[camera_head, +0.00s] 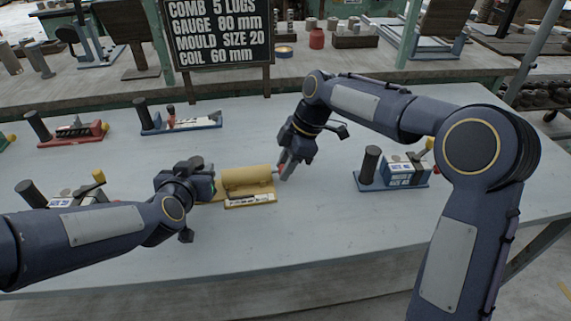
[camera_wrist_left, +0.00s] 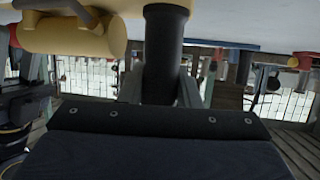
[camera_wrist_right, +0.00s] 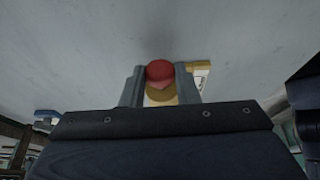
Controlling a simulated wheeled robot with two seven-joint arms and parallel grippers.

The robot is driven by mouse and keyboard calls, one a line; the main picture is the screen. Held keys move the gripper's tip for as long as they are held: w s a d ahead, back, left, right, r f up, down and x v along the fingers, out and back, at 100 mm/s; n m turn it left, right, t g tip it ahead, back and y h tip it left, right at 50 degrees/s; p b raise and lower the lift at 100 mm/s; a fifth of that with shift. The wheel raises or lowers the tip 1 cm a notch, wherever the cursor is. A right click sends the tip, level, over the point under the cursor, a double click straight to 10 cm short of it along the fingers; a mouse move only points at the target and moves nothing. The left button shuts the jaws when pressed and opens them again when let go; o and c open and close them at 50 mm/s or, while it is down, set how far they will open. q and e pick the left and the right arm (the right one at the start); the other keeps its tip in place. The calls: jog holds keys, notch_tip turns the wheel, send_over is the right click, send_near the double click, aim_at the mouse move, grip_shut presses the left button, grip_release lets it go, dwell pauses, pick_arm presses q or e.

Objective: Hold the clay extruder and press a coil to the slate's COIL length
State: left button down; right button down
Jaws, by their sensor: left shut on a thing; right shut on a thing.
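The clay extruder (camera_head: 247,178) is a yellow barrel on a yellow base with a scale strip, standing at the middle of the table. My left gripper (camera_head: 207,184) is at its left end, shut on the dark upright handle (camera_wrist_left: 165,50), with the yellow barrel beside it in the left wrist view. My right gripper (camera_head: 285,168) is at its right end, shut on the red plunger knob (camera_wrist_right: 160,70). A pale rod shows between barrel and knob. The slate (camera_head: 218,35) stands behind and reads COIL 60 mm. I cannot make out a coil or the scale reading.
A blue-based tool (camera_head: 392,176) with a dark post stands to the right. A red-based tool (camera_head: 73,132) and another blue-based tool (camera_head: 182,123) stand at the back left. Another tool (camera_head: 75,192) is partly behind my left arm. The table front is clear.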

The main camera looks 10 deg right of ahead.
jog(key=shift+d, duration=0.25)
jog(key=c, duration=1.1)
grip_release()
jog(key=v, duration=1.2)
